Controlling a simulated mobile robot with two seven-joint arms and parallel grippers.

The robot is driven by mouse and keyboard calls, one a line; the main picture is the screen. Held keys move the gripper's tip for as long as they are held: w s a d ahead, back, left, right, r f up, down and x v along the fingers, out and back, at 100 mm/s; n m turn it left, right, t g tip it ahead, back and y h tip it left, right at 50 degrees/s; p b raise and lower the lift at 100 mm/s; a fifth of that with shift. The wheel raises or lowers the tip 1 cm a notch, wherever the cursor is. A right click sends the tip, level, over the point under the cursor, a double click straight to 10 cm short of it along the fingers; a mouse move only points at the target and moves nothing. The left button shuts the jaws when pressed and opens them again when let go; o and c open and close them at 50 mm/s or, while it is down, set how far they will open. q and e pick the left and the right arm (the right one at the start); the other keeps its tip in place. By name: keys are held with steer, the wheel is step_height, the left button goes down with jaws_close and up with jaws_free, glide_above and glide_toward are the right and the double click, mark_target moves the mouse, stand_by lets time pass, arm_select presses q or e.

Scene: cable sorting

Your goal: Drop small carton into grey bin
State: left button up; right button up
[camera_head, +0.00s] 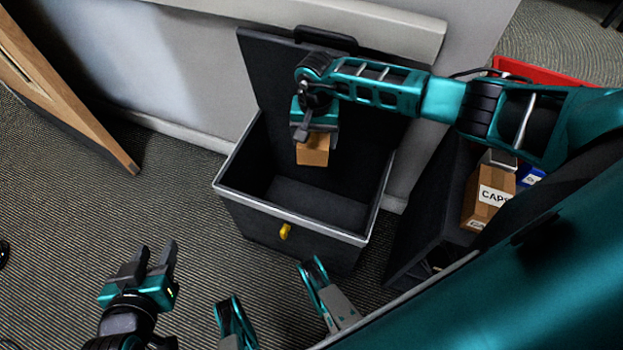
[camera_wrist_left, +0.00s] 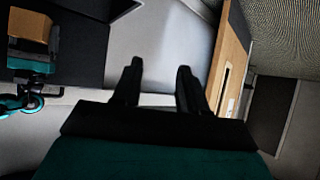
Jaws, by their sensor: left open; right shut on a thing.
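The small carton (camera_head: 312,150) is a brown box held in my right gripper (camera_head: 314,136). It hangs over the open grey bin (camera_head: 295,229), within its rim as seen in the head view. The bin is dark with a light rim and a yellow latch, and its lid stands raised at the back. The carton also shows at the upper left of the left wrist view (camera_wrist_left: 29,27). My left gripper (camera_head: 155,252) is open and empty, to the left of and in front of the bin. Its two fingers also show in the left wrist view (camera_wrist_left: 157,85).
A second dark container (camera_head: 428,235) on the right holds a brown box marked "CAPS" (camera_head: 488,195) and a blue item (camera_head: 530,176). A red container (camera_head: 540,73) stands behind my right arm. A wooden piece (camera_head: 65,85) stands at the left.

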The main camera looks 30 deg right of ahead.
step_height(320, 180, down, 6)
steer(key=b, duration=0.4)
steer(key=o, duration=0.8)
steer(key=shift+r, duration=0.1)
arm_select(q)
steer(key=shift+w+d+f, duration=0.1)
steer(key=shift+d+f, duration=0.2)
steer(key=shift+f, duration=0.2)
steer(key=shift+w+d+f, duration=0.1)
steer(key=shift+d+f, duration=0.2)
steer(key=shift+f, duration=0.2)
arm_select(e)
steer(key=shift+o, duration=1.3)
step_height(320, 180, up, 12)
steer(key=p, duration=0.4)
arm_select(q)
steer(key=shift+s+a+r, duration=0.3)
steer(key=shift+a+r, duration=0.35)
steer(key=shift+r, duration=0.15)
arm_select(e)
steer(key=shift+r, duration=0.45)
